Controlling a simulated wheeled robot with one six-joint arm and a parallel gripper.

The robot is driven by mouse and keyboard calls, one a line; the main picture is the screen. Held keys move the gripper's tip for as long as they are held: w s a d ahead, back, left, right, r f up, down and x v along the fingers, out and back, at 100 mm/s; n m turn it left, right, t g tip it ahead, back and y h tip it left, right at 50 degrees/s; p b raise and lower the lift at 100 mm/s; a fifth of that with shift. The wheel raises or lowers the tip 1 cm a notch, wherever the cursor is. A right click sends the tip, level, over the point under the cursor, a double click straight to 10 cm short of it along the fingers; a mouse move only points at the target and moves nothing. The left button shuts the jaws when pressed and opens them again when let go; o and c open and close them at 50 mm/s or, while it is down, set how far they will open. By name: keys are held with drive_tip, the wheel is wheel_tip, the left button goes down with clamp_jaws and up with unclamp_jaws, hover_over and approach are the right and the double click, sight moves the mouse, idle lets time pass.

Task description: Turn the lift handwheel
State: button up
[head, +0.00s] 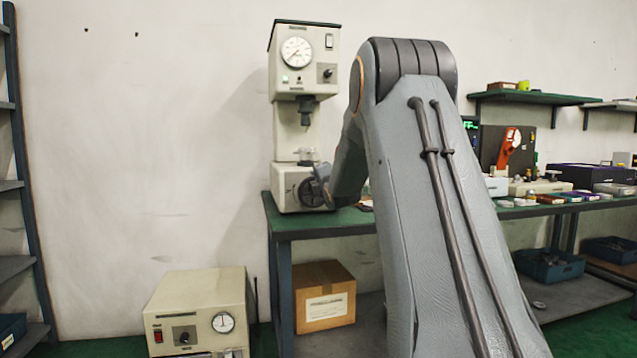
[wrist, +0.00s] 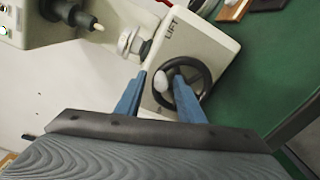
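The lift handwheel is a black spoked wheel (wrist: 205,73) on the cream base marked LIFT in the wrist view. It also shows at the base of the test machine in the head view (head: 309,193). A pale knob (wrist: 161,82) stands at the wheel's left side. My gripper (wrist: 159,75) has two blue fingers spread apart, one on each side of the knob. The right finger overlaps the wheel and hides part of it. I cannot tell whether either finger touches the wheel. In the head view my gripper (head: 324,184) is at the wheel, partly hidden by my arm.
The test machine (head: 297,88) with a dial stands on the left end of the green bench (head: 330,222). A small round stage (wrist: 129,41) sits above its base. A cardboard box (head: 325,297) is below, and a cream instrument box (head: 197,305) stands on the floor.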

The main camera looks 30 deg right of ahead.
drive_tip(key=shift+s+d, duration=0.1)
drive_tip(key=v, duration=0.7)
drive_tip(key=shift+s+p, duration=0.35)
drive_tip(key=shift+p, duration=0.05)
